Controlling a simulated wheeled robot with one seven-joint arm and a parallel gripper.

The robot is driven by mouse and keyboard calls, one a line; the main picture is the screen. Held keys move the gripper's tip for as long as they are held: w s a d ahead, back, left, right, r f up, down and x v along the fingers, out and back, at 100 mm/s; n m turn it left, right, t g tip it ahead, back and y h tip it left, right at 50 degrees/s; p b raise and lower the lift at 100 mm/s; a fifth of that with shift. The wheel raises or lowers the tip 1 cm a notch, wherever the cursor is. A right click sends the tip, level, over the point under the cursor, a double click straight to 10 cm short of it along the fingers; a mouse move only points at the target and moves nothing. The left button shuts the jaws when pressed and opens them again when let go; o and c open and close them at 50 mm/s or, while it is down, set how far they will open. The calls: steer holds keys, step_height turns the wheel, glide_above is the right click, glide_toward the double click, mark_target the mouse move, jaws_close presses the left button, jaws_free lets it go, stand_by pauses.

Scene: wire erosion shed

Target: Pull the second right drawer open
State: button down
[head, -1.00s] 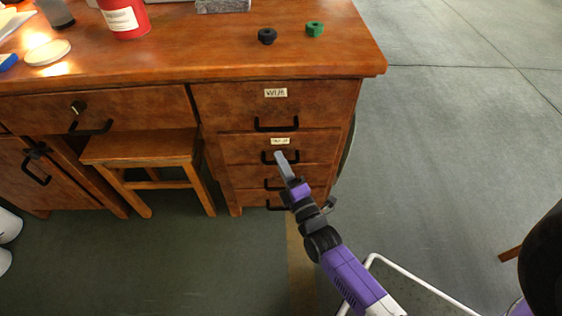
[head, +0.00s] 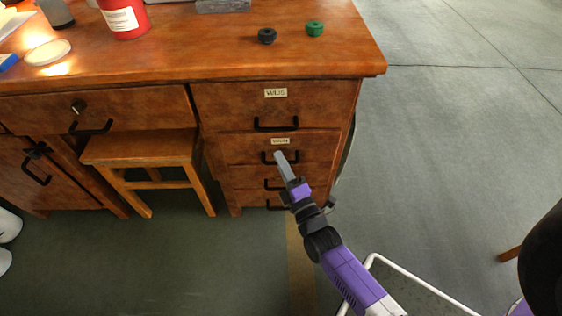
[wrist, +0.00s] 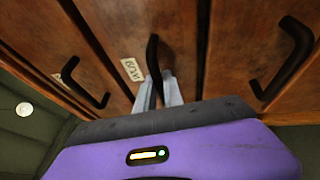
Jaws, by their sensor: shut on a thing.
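The second right drawer (head: 246,149) is in the right-hand stack of the wooden desk, below the top drawer, and looks closed, its front about level with the others. It has a small white label and a black bar handle (head: 268,158). My gripper (head: 281,158) reaches up to that handle from the lower right. In the wrist view the gripper's two grey fingers (wrist: 160,90) are shut on the black handle (wrist: 154,58), next to the drawer's label (wrist: 131,70). The fingers partly hide the handle's end.
The top drawer handle (head: 276,126) is just above, and lower drawer handles (head: 273,186) are just below. A stool (head: 145,150) stands left of the stack. A black nut (head: 267,36) and a green nut (head: 315,29) lie on the desktop.

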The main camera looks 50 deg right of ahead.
steer(key=s+a+p, duration=0.4)
steer(key=s+a, duration=1.1)
steer(key=a, duration=0.4)
steer(key=c, duration=1.7)
jaws_free()
steer(key=shift+c, duration=0.2)
steer(key=shift+a, duration=0.1)
steer(key=v, duration=0.8)
steer(key=shift+p, duration=0.45)
